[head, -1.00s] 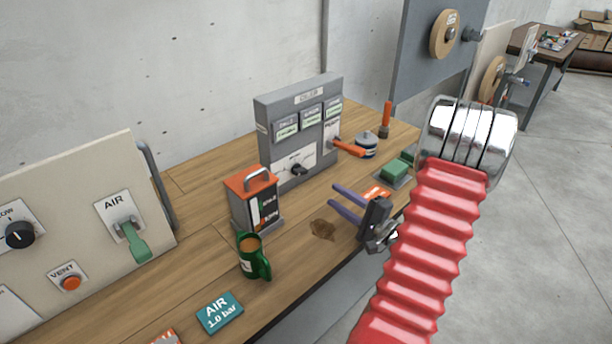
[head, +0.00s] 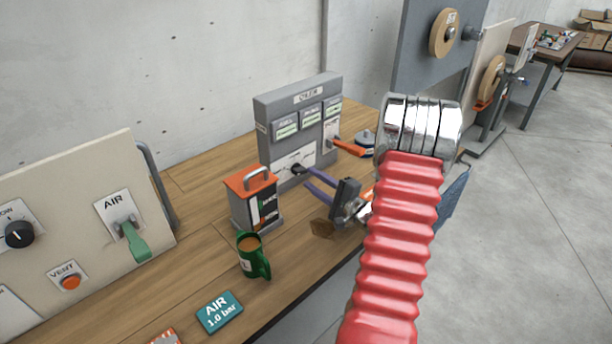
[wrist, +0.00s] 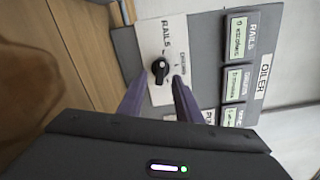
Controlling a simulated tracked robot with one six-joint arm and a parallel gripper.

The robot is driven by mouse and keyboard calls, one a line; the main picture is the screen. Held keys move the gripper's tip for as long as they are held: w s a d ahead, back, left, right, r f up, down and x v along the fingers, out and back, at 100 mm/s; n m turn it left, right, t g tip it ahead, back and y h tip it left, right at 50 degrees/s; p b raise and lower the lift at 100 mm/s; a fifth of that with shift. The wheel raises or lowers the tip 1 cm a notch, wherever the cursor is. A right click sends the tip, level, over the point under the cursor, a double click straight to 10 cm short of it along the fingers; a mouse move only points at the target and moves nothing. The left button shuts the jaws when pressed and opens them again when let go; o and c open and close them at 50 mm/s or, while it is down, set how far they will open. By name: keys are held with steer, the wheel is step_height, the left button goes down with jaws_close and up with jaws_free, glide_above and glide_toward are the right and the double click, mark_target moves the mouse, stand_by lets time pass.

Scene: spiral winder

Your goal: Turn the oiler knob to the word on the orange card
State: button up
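The grey oiler box (head: 265,108) stands at the back of the bench. Its black knob (head: 297,170) sits on a white plate low on its front. In the wrist view the knob (wrist: 160,68) is near the middle, with the word RAILS beside it and another, smaller word that I cannot read surely. My gripper (head: 306,177) is open, its purple fingers pointing at the knob. In the wrist view the fingers (wrist: 158,84) lie either side of the knob's lower part; contact cannot be told.
An orange lever (head: 348,147) sticks out right of the knob plate. An orange-topped can (head: 251,200) and a green mug (head: 252,256) stand left of my gripper. A teal AIR card (head: 219,312) lies near the front edge. A cream panel (head: 70,210) stands at left.

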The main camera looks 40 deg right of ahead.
mark_target(303, 173)
steer(key=shift+w, duration=1.9)
steer(key=shift+c, duration=0.3)
steer(key=shift+a, duration=0.1)
jaws_close()
